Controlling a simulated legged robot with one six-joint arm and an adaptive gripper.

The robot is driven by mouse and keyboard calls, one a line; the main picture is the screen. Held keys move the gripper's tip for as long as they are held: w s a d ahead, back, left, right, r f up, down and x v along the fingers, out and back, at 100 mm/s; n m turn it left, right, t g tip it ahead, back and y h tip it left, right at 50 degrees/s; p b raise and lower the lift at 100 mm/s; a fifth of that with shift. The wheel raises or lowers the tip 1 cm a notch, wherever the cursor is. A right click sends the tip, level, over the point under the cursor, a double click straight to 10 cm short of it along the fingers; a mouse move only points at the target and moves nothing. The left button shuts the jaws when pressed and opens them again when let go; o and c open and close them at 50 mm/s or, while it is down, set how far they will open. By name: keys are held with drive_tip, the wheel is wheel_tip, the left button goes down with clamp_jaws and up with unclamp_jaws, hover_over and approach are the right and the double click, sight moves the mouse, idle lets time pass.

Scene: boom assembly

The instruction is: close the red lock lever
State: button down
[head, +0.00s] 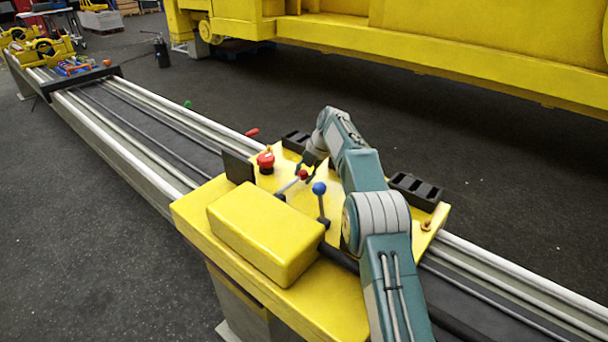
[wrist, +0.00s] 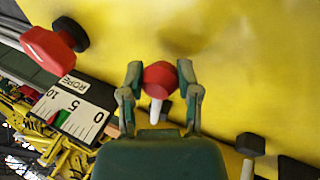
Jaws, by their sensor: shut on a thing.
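The red-knobbed lever (head: 303,175) stands on the yellow control console, its pale shaft leaning toward the lower left in the head view. My gripper (head: 306,166) reaches down to its knob from above. In the wrist view, my gripper (wrist: 160,85) has one finger on each side of the round red knob (wrist: 158,74) and is shut on it. The white shaft (wrist: 156,110) shows below the knob; the lever's base is hidden in the wrist view.
A blue-knobbed lever (head: 320,190) stands close by on the right. A red mushroom button (head: 265,161) is on the left. A raised yellow box (head: 262,235) lies in front. A rope scale (wrist: 72,112) shows in the wrist view. Rails run to the far left.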

drive_tip(key=shift+f, duration=0.1)
drive_tip(key=shift+c, duration=1.5)
unclamp_jaws()
drive_tip(key=shift+w+f, duration=0.1)
drive_tip(key=shift+a, duration=0.1)
drive_tip(key=v, duration=1.2)
drive_tip(key=shift+a, duration=0.1)
